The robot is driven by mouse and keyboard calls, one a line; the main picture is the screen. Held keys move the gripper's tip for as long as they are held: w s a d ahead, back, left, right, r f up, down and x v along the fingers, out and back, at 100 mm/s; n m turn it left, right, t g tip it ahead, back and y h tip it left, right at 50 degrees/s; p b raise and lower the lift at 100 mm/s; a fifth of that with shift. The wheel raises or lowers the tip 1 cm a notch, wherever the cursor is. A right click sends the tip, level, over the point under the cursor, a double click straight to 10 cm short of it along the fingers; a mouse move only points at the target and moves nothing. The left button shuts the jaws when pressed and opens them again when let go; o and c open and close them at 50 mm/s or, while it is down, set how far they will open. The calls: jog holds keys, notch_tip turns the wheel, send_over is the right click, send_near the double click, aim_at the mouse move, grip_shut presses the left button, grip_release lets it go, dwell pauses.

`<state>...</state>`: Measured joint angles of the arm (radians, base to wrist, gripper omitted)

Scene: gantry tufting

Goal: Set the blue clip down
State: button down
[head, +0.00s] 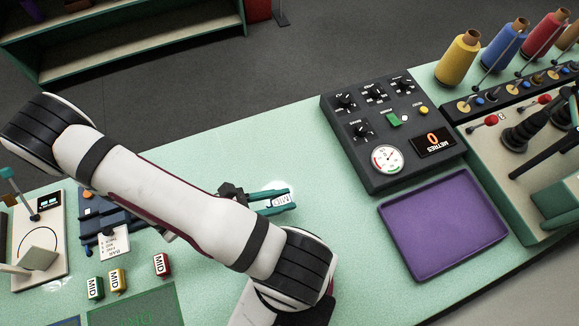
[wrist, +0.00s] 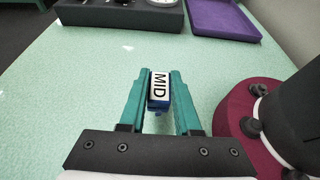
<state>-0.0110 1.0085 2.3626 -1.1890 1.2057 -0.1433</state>
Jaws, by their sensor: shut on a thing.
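The blue clip (wrist: 159,103) has a white label reading MID on its top. It sits between the two teal fingers of my gripper (wrist: 160,88) in the wrist view, and the fingers are shut on it. In the head view the label of the clip shows between the fingertips of my gripper (head: 280,199), over the middle of the pale green table (head: 320,240). I cannot tell whether the clip touches the table. Three more MID clips stand at the lower left: green (head: 95,288), yellow (head: 118,280) and red (head: 162,265).
A purple tray (head: 445,225) lies to the right, below a dark control panel (head: 385,130) with a gauge. A machine with thread cones (head: 505,45) stands at the far right. A blue device (head: 120,222) is at the left. The table around the clip is clear.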

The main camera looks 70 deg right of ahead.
notch_tip(320, 180, down, 3)
jog(key=shift+f, duration=0.2)
jog(key=c, duration=0.6)
grip_release()
jog(key=v, duration=1.2)
jog(key=s+a+r+m+t+y, duration=0.1)
jog(key=a+r+m+t+y, duration=0.1)
jog(key=a+r+m+y, duration=0.1)
jog(key=s+a+r+m+t+y, duration=0.1)
jog(key=a+r+m+t+y, duration=0.2)
jog(key=r+m, duration=0.3)
jog(key=s+a+r+m+t+y, duration=0.1)
jog(key=a+r+m+t+y, duration=0.2)
jog(key=r, duration=0.5)
jog(key=shift+s+a+m+y, duration=0.15)
jog(key=shift+s+m+y, duration=0.1)
jog(key=shift+m+y, duration=0.7)
jog(key=shift+o, duration=0.4)
jog(key=shift+s+a+r+m+t+y, duration=0.25)
jog(key=shift+a+r+m+t, duration=0.15)
jog(key=shift+t, duration=0.3)
